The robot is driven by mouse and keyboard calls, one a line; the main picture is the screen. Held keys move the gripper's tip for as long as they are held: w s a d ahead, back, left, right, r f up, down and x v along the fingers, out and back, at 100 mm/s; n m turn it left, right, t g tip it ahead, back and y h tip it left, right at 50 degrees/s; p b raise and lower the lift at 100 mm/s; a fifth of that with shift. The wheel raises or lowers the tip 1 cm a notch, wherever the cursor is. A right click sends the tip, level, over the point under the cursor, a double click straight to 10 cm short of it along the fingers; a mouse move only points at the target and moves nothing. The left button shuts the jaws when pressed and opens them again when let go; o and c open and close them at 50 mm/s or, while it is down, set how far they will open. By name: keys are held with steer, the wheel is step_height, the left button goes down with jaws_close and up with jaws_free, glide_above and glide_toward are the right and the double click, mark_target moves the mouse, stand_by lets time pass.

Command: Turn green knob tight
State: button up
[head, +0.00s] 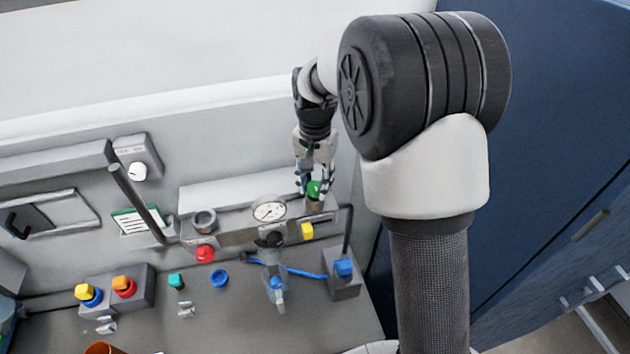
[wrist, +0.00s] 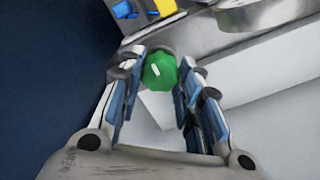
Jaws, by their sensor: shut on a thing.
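The green knob (head: 314,187) sits at the right end of the shelf-like bracket on the machine's wall. In the wrist view the knob (wrist: 160,71) is a faceted green cap with a white mark on its face. My gripper (head: 314,188) reaches down to it from above, and its fingers stand on both sides of the knob. In the wrist view the blue-padded fingers (wrist: 160,80) flank the knob, with their tips at its sides. The gripper is shut on it. The base of the knob is partly hidden in the wrist view.
A round gauge (head: 269,209) and a yellow block (head: 307,231) are left of and below the knob. A blue hose (head: 300,271) runs to a grey box with a blue cap (head: 343,267). Red (head: 205,254), teal (head: 176,281) and blue (head: 219,278) parts stand further left.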

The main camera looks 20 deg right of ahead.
mark_target(315, 186)
stand_by(0.5)
steer(key=o, duration=1)
steer(key=shift+o, duration=0.2)
steer(key=shift+r, duration=0.15)
step_height(315, 186, up, 12)
steer(key=s+f+n+t+b, duration=0.2)
steer(key=s+f+n+b, duration=0.1)
steer(key=s+f+b, duration=0.7)
steer(key=s+f+n+t+b, duration=0.2)
steer(key=s+f+n+b, duration=0.2)
steer(key=s+f+b, duration=0.7)
steer(key=s+b, duration=0.1)
steer(key=s, duration=0.6)
steer(key=shift+f+n+t, duration=0.15)
steer(key=shift+n+t, duration=0.15)
